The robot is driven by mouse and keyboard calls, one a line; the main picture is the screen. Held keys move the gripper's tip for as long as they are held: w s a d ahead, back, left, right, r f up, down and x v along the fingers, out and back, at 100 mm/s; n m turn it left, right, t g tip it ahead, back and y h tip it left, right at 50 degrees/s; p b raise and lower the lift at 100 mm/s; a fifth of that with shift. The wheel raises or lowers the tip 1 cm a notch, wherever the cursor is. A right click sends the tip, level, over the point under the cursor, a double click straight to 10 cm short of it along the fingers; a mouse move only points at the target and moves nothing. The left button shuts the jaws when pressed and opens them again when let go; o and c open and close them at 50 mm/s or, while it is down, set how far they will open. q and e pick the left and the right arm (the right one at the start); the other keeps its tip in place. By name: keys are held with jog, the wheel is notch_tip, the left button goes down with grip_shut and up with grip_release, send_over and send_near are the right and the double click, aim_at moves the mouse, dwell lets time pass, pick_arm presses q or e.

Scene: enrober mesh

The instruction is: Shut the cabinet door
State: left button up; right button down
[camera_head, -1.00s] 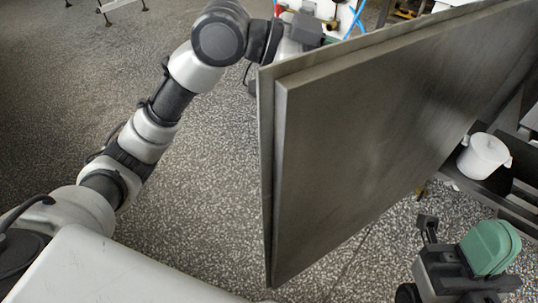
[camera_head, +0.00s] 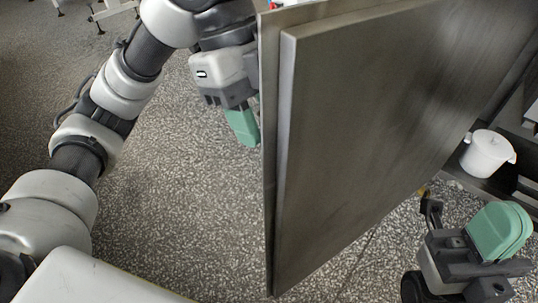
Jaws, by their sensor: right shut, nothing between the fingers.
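The cabinet door (camera_head: 375,130) is a large grey metal panel standing open. It reaches from the upper right toward me, with its free edge at the left. My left gripper (camera_head: 242,126) is on the left side of the door, by the upper part of that edge. Its green fingertip points down; the door's edge is close to it, and I cannot tell whether they touch. The gap between its fingers does not show. My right gripper (camera_head: 500,232) is shut and empty at the lower right, apart from the door, on its other side.
The speckled floor (camera_head: 180,215) is clear left of the door. Metal legs (camera_head: 112,10) of some furniture show at the top left.

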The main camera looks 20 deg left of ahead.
pick_arm(q)
jog(key=b+x, duration=0.1)
jog(key=x, duration=0.3)
jog(key=shift+c, duration=0.5)
grip_shut()
